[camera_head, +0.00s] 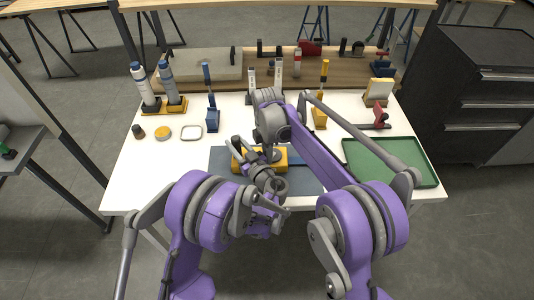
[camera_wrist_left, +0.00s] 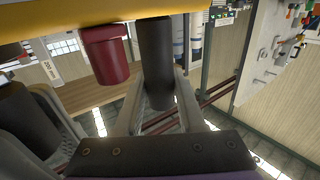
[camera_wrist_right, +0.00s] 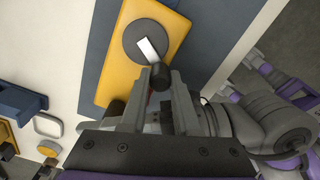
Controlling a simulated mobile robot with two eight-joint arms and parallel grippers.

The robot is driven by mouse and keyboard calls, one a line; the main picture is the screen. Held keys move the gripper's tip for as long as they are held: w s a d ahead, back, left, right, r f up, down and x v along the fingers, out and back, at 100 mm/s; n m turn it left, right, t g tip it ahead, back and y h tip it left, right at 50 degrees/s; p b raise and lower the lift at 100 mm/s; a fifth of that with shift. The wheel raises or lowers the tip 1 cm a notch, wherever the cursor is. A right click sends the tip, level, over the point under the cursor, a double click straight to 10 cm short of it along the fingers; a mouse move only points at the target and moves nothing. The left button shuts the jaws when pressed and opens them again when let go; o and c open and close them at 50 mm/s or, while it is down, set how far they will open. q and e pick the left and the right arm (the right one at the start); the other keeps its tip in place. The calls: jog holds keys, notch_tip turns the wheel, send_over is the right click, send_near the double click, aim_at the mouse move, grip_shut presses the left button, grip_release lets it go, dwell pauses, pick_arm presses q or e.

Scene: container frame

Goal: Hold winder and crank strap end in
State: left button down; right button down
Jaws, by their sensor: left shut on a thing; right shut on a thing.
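The yellow winder (camera_head: 281,156) lies on a dark blue-grey mat (camera_head: 226,157) near the table's middle front. In the right wrist view it shows as a yellow block (camera_wrist_right: 113,87) with a dark round disc (camera_wrist_right: 137,32) and a pale crank bar (camera_wrist_right: 147,49). My right gripper (camera_wrist_right: 162,95) is over the disc, shut at the outer end of the crank. My left gripper (camera_head: 240,150) is at the winder's left end, shut on it. In the left wrist view the yellow body (camera_wrist_left: 65,24) crosses the top, with a red cylinder (camera_wrist_left: 106,56) below it. A blue strap (camera_head: 311,161) runs right from the winder.
A green tray (camera_head: 391,162) is at the right. Blue (camera_head: 212,119) and yellow (camera_head: 319,118) holders stand behind the winder. A bottle rack (camera_head: 165,107) and small round items are at the left. The front left tabletop is clear.

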jog(key=shift+w+a+m, duration=0.1)
jog(key=shift+a+m, duration=0.15)
jog(key=shift+m, duration=0.55)
jog(key=c, duration=0.7)
grip_release()
jog(key=shift+o, duration=0.2)
jog(key=shift+d, duration=0.1)
jog(key=shift+d+n, duration=0.2)
jog(key=shift+n, duration=0.7)
notch_tip(320, 180, up, 12)
jog(key=s+d+m, duration=0.1)
jog(key=d+m, duration=0.2)
jog(key=m, duration=0.6)
jog(key=d+m, duration=0.3)
jog(key=m, duration=0.7)
jog(key=s+d+r+m+t, duration=0.1)
jog(key=d+m, duration=0.3)
jog(key=m, duration=0.5)
jog(key=shift+s+m, duration=0.3)
